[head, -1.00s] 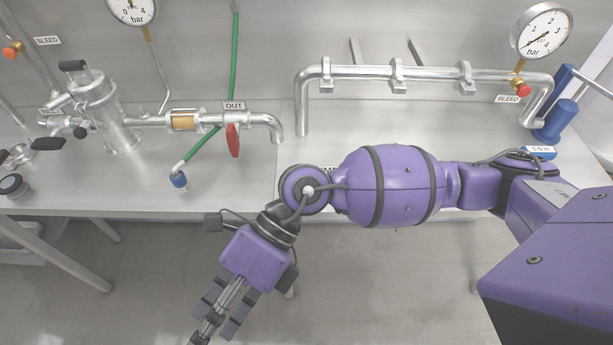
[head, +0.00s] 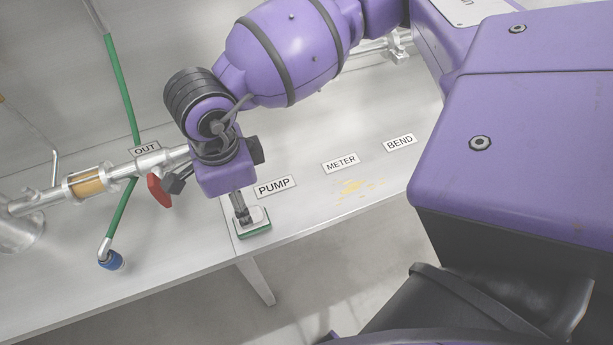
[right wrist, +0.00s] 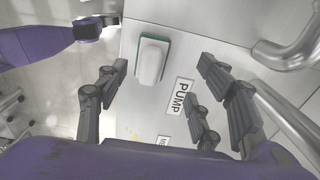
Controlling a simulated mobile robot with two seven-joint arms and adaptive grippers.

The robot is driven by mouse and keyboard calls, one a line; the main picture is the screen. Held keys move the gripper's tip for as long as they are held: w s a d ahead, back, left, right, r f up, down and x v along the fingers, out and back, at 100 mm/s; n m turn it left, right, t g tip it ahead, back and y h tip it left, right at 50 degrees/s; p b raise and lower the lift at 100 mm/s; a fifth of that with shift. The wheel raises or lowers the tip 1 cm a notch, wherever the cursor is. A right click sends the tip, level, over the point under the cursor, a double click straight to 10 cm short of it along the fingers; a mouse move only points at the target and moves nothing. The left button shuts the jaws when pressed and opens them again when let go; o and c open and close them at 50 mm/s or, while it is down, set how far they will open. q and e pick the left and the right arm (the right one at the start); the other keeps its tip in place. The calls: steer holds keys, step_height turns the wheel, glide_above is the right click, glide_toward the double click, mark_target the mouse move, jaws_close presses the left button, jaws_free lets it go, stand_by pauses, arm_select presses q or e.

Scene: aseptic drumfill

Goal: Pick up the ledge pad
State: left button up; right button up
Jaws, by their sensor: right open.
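The ledge pad (head: 254,230), a white block on a green base, lies on the front edge of the bench left of the PUMP label. It also shows in the right wrist view (right wrist: 151,60), upper middle. My right gripper (head: 242,217) is above it, pointing down, and hides part of it in the head view. In the right wrist view its fingers (right wrist: 163,68) are spread wide with nothing between them, the pad showing near and beyond the tips. A purple arm part with a dark end (right wrist: 88,28) shows upper left there; its finger state is unclear.
Labels PUMP (head: 274,187), METER (head: 341,163) and BEND (head: 400,142) lie along the bench (head: 310,215). A yellow patch (head: 357,188) marks the surface. A red handle (head: 159,190) and a green hose (head: 121,205) with a blue end stand left of my right wrist.

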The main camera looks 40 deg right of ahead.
mark_target(260, 216)
steer(key=shift+s+d+f, duration=0.1)
steer(key=shift+s+f, duration=0.25)
steer(key=shift+f, duration=0.25)
steer(key=shift+s+f, duration=0.3)
steer(key=shift+f, duration=0.25)
steer(key=f, duration=0.4)
steer(key=shift+s+d, duration=0.1)
steer(key=shift+s, duration=0.1)
steer(key=shift+f, duration=0.3)
steer(key=shift+w, duration=0.1)
steer(key=c, duration=1.3)
arm_select(q)
steer(key=shift+s, duration=0.6)
arm_select(e)
steer(key=shift+o, duration=0.2)
steer(key=shift+r, duration=0.1)
